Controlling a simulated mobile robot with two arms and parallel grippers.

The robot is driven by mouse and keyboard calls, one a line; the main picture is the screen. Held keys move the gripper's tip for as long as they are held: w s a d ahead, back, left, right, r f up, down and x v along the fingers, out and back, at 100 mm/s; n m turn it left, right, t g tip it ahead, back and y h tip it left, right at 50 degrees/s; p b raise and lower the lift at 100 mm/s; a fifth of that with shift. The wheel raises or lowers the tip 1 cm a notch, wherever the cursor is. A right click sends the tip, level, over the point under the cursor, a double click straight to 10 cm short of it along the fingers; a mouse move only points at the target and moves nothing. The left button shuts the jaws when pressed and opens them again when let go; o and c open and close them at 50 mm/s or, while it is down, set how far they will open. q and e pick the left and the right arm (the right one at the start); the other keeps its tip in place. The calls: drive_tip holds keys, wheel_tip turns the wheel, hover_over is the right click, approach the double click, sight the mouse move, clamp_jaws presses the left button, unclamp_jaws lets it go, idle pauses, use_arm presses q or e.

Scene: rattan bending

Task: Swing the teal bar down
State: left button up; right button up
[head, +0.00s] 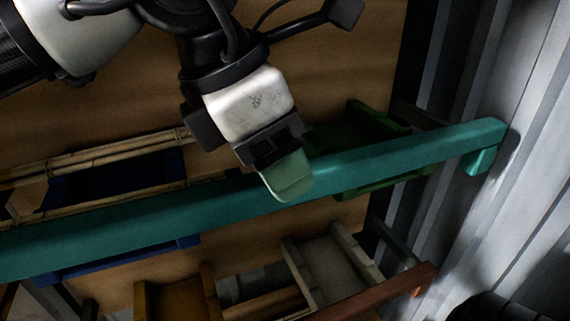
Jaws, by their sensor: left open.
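The teal bar (400,158) runs slantwise across the whole view, from the left edge up to a short bent end near the wall at the right. My left gripper (287,178) comes in from the top, with a pale green fingertip showing in front of the middle of the bar. The fingertip overlaps the bar in the picture; I cannot tell whether it touches. The gripper is open, and only one finger shows clearly. My right gripper is not in view.
Behind the bar are a green holder (390,122), a blue holder (115,180) and rattan poles (90,157) against a wooden board (80,120). Below are a yellow holder (150,300), a grey holder (340,268) and a reddish bar (385,290). A corrugated metal wall (510,210) stands at right.

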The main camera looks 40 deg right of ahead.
use_arm(q)
drive_tip(key=shift+x, duration=1.1)
drive_tip(key=shift+d+f, duration=0.15)
drive_tip(key=shift+f, duration=0.25)
drive_tip(key=shift+c, duration=0.3)
clamp_jaws()
